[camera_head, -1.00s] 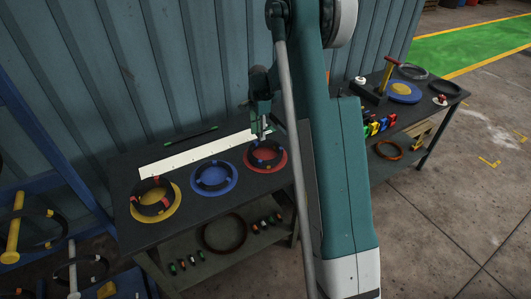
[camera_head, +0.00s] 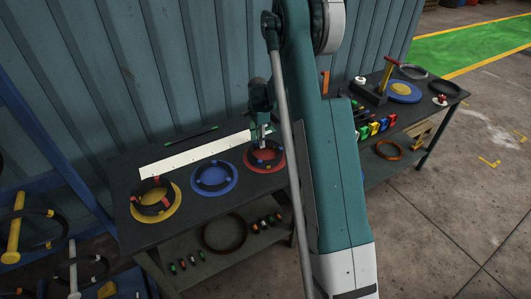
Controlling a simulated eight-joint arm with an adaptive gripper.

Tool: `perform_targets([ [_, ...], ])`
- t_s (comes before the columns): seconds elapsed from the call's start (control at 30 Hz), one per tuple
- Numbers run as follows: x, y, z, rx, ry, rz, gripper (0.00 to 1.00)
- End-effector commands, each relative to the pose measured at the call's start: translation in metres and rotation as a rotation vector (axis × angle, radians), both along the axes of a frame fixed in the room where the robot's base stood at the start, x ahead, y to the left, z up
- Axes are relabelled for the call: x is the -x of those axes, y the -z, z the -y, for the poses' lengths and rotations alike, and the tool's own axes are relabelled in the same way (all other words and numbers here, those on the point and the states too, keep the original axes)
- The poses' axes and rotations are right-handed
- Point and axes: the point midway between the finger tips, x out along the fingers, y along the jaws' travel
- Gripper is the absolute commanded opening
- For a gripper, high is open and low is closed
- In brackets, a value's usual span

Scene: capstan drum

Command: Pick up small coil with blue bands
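A small dark coil with blue and some yellow bands (camera_head: 254,159) lies on the red disc (camera_head: 281,164) at the right end of the near bench. A dark coil (camera_head: 213,187) with bands that look blue lies on the blue disc (camera_head: 228,189) in the middle. A larger dark coil with red bands (camera_head: 153,207) lies on the yellow disc (camera_head: 176,211) at the left. My gripper (camera_head: 263,143) points down at the far side of the coil on the red disc. Its fingers are too small to show whether they are open or touching the coil.
A white ruler-like strip (camera_head: 190,157) lies behind the discs, with a green rod (camera_head: 191,135) beyond it. The corrugated wall stands close behind. A lower shelf holds a dark ring (camera_head: 224,234) and several small coloured pieces. A second bench (camera_head: 432,105) stands at the right.

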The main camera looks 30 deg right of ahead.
Motion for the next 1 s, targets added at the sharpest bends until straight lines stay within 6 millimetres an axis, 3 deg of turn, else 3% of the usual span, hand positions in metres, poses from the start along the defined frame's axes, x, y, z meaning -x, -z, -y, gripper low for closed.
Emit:
perform_targets([
  [0.47,-0.0002,-0.0002,0.0001,0.000,0.000,0.000,0.32],
  [0.7,-0.0001,-0.0003,0.0001,0.000,0.000,0.000,0.00],
  [1.0,-0.0001,-0.0007,0.0001,0.000,0.000,0.000,0.00],
])
